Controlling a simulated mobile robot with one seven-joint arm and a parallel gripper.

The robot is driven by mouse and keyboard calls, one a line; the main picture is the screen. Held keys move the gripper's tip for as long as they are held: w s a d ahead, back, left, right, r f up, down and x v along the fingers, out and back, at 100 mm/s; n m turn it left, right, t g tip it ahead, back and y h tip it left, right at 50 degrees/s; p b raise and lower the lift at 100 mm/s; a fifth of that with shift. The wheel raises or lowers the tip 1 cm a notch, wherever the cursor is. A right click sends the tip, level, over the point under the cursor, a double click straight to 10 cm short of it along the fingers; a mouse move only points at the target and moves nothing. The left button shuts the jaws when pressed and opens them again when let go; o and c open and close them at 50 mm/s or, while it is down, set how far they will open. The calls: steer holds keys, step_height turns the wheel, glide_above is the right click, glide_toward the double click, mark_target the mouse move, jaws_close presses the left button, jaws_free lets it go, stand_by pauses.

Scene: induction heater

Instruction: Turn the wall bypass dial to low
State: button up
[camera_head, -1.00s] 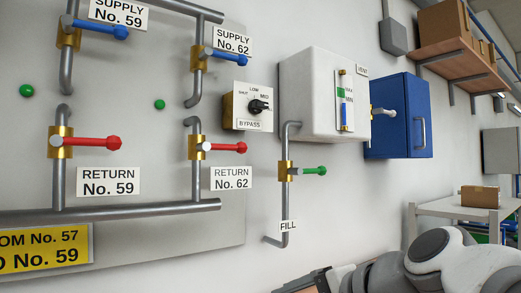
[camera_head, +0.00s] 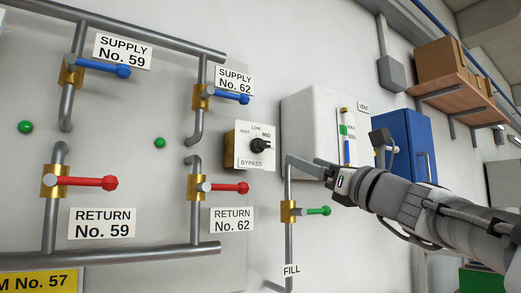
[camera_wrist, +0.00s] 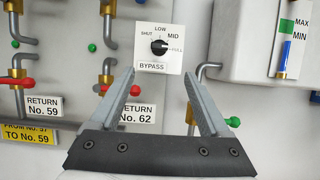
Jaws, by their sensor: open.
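The bypass dial is a black round knob (camera_head: 260,145) on a white-faced box (camera_head: 243,161) on the wall, marked SHUT, LOW, MID and a partly legible label at the right. In the wrist view the knob (camera_wrist: 159,47) has a pale mark that appears to point right, toward that label. My gripper (camera_wrist: 159,71) is open and empty, its two fingers spread below the box in the wrist view. In the head view my gripper (camera_head: 322,166) is to the right of the dial, apart from it, and its fingertips are hard to make out against the pipe and tank.
A fill pipe with a green-handled valve (camera_head: 318,210) runs below my gripper. The white tank (camera_head: 305,115) and blue cabinet (camera_head: 410,135) are to the right. Red-handled (camera_head: 230,188) and blue-handled (camera_head: 230,96) valves stick out left of the dial.

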mark_target(265, 145)
steer(key=p+x, duration=0.4)
steer(key=x, duration=1.2)
steer(key=shift+w+a+f+p, duration=0.1)
steer(key=shift+a+p, duration=0.05)
steer(key=shift+p, duration=0.2)
steer(key=shift+c, duration=0.2)
jaws_close()
